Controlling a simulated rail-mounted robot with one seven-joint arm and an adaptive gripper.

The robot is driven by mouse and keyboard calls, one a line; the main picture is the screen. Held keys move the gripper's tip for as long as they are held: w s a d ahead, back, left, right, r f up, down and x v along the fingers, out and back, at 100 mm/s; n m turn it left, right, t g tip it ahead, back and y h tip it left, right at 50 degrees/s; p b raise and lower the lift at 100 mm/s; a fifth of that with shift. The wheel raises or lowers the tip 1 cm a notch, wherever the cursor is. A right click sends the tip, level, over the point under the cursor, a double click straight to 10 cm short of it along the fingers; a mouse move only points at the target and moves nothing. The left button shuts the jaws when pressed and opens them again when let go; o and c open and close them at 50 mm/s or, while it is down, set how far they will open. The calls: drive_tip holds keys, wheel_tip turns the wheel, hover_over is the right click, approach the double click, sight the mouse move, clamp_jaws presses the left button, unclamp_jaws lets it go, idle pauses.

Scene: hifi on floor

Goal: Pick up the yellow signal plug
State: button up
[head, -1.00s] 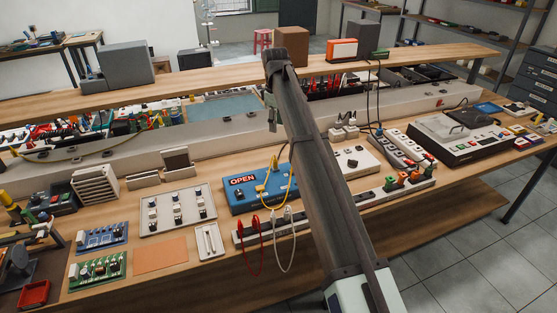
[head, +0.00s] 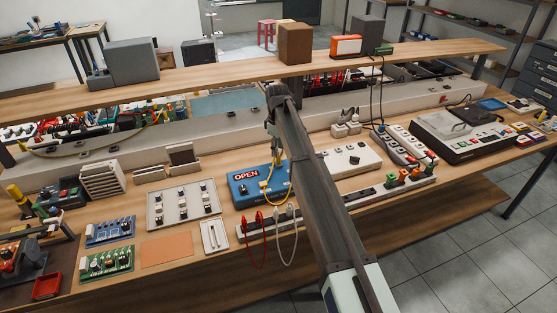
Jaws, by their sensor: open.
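A yellow signal plug (head: 278,160) with a yellow cord shows at the blue box marked OPEN (head: 245,190) on the workbench. The cord loops down over the right part of the box, and a second yellow end (head: 264,187) shows on its front. My gripper (head: 273,142) hangs from the arm's end, open and pointing down. In the picture it is just above the upper yellow plug. The gap in depth between them is hard to judge, and I see no contact. My arm hides the bench right of the blue box.
A power strip with red and white leads (head: 262,226) lies in front of the box. A switch panel (head: 182,204) is left of it, and a white box (head: 352,160) is right of my arm. A long grey raceway (head: 225,118) and a raised shelf (head: 215,73) run behind.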

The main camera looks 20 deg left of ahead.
sight(279, 161)
drive_tip(key=shift+s+f+p, duration=0.1)
drive_tip(key=shift+f+p, duration=0.35)
drive_tip(key=shift+f, duration=0.25)
drive_tip(key=shift+f+p, duration=0.6)
drive_tip(key=shift+f, duration=1.25)
clamp_jaws()
